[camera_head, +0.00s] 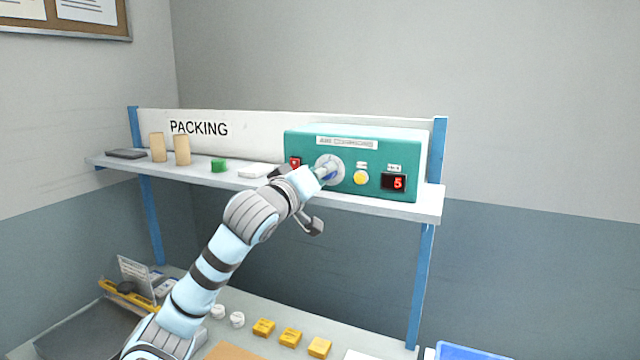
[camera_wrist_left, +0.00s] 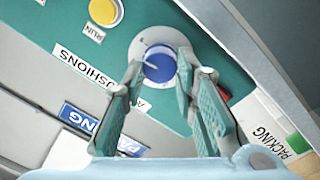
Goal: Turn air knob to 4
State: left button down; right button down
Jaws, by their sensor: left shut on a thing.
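The teal blower box (camera_head: 345,142) stands on the shelf, with a red 5 on its small display (camera_head: 394,182). Its blue air knob (camera_wrist_left: 158,66) sits on a round white dial (camera_wrist_left: 146,40) in the left wrist view; in the head view the knob is mostly hidden by my gripper. My left gripper (camera_head: 324,172) reaches up to the box front. In the left wrist view its two fingers (camera_wrist_left: 161,76) stand on either side of the knob, shut on it. My right gripper is in neither view.
A yellow button (camera_head: 361,178) is right of the knob and a red switch (camera_head: 295,163) left of it. The shelf (camera_head: 425,208) also holds a green item (camera_head: 218,166) and two tan cylinders (camera_head: 182,150). Several yellow blocks (camera_head: 290,337) lie on the bench below.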

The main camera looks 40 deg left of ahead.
pick_arm(q)
jog(key=shift+f+n+b, duration=0.15)
jog(key=shift+n+b, duration=1.9)
jog(key=shift+n, duration=0.85)
jog(key=c, duration=1.5)
grip_release()
jog(key=shift+c, duration=0.2)
jog(key=shift+o, duration=1.3)
jog(key=shift+w, duration=0.15)
